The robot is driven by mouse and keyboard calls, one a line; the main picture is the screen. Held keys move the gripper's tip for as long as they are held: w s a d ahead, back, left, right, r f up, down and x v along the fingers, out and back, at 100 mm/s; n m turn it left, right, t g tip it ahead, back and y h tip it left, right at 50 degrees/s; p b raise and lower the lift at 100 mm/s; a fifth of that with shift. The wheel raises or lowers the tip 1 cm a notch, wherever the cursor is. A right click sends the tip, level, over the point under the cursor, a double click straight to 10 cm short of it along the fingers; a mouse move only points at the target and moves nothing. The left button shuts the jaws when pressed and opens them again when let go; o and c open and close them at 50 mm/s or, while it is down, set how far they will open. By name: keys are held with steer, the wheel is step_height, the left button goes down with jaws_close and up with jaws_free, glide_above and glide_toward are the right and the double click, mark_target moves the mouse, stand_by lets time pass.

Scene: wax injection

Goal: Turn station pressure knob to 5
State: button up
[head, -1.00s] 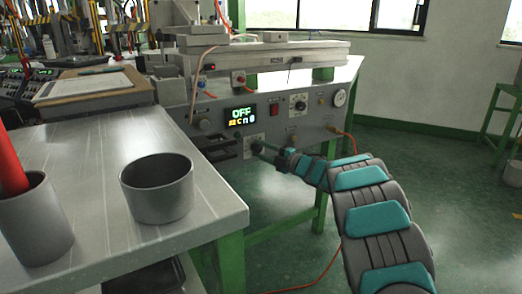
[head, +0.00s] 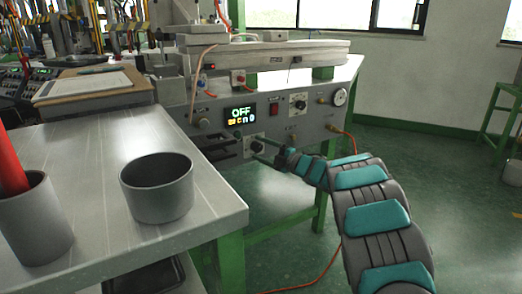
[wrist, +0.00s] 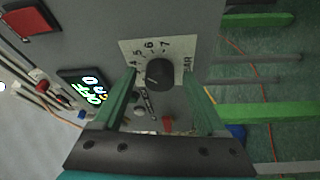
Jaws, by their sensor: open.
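The pressure knob (wrist: 160,74) is a dark round knob on a white dial plate (wrist: 161,50) marked with numbers up to 7 and BAR. It sits on the front of the grey station (head: 225,108). My gripper (wrist: 162,84) is open, one green finger on each side of the knob, with gaps visible between fingers and knob. I cannot tell clearly which number the knob points to. In the head view, my gripper (head: 259,148) is at the dial plate, and its fingers partly hide the knob.
The display (head: 240,115) reads OFF, with small characters below. A red switch (head: 274,110), an upper dial (head: 299,103) and a gauge (head: 340,97) are on the same panel. A grey table with a cup (head: 157,190) is at the left. An orange cable (head: 345,137) hangs at the right.

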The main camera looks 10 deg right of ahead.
steer(key=v, duration=0.7)
steer(key=shift+s+d, duration=0.3)
steer(key=shift+d, duration=0.05)
